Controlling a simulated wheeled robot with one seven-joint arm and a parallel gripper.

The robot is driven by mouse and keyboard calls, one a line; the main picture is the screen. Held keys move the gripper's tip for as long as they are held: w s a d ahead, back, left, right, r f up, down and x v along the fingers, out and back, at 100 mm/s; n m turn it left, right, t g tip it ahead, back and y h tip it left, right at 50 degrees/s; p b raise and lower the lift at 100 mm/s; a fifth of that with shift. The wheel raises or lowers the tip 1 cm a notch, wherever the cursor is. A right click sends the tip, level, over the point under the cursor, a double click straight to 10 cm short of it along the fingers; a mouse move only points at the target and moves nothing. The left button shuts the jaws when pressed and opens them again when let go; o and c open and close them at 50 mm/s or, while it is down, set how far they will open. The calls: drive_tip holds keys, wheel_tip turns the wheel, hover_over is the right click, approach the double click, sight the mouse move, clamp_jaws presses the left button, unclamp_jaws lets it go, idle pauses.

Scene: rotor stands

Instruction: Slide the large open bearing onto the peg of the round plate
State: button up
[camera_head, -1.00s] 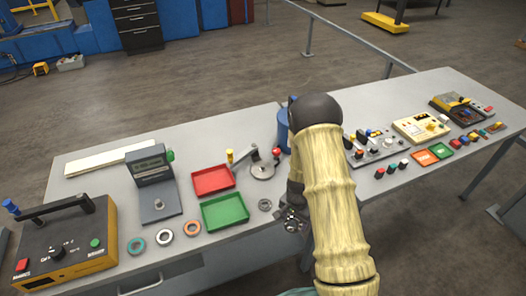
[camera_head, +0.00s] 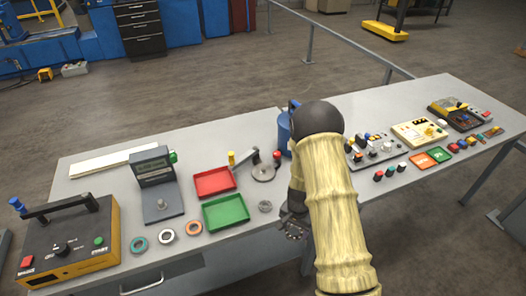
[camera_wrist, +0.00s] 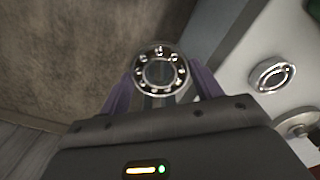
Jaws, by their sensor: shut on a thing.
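My gripper (camera_wrist: 160,84) is shut on the large open bearing (camera_wrist: 160,71), a shiny ring with its balls showing, held at the fingertips. In the head view my gripper (camera_head: 296,230) hangs by the table's front edge, and my arm hides part of it; the held bearing is hard to make out there. The round plate (camera_head: 263,174), grey with a small upright peg, stands on the table farther back and to the left of my gripper. A round plate (camera_wrist: 297,122) also shows partly at the right edge of the wrist view. The held bearing is apart from it.
Another bearing (camera_head: 265,207) lies on the table between my gripper and the green tray (camera_head: 225,212). A red tray (camera_head: 214,182) is behind the green one. A lever with a red knob (camera_head: 277,155) stands by the plate. Several coloured rings lie front left.

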drive_tip(key=shift+r+n, duration=0.1)
drive_tip(key=shift+n, duration=0.9)
drive_tip(key=n, duration=0.5)
drive_tip(key=shift+r, duration=0.2)
